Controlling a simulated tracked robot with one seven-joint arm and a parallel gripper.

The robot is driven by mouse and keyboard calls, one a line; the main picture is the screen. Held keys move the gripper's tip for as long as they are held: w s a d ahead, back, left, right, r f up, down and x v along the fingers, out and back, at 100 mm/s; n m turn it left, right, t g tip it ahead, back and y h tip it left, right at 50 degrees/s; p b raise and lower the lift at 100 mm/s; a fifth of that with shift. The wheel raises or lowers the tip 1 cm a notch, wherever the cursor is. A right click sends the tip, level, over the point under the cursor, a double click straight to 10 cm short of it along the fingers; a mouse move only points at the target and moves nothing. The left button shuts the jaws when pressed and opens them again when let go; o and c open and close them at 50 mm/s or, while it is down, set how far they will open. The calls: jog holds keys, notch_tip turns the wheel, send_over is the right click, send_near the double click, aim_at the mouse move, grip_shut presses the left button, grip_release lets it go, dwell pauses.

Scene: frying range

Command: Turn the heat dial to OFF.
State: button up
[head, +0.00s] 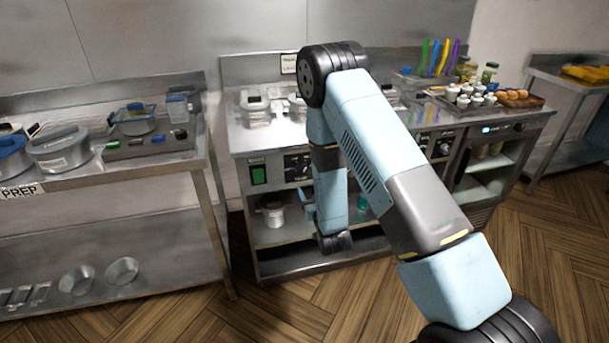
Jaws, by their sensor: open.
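The range's front panel has a dark control section (297,167) with small knobs, just left of my arm. More round dials (443,147) show on the panel right of my arm. Labels are too small to read, so I cannot tell which is the heat dial or where it points. My arm reaches up from the lower right, bends at a dark joint, and hangs down in front of the range. It covers the middle of the panel. My gripper's fingers cannot be made out; the lower arm hides that area.
A green switch (258,175) sits left of the knobs. Pots (255,108) and a tray of cups and eggs (470,98) stand on the range top. A prep table (100,170) stands left, with a floor gap between. Open shelves (492,170) are at right.

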aim_at(304, 173)
jog(key=x, duration=1.1)
jog(key=c, duration=1)
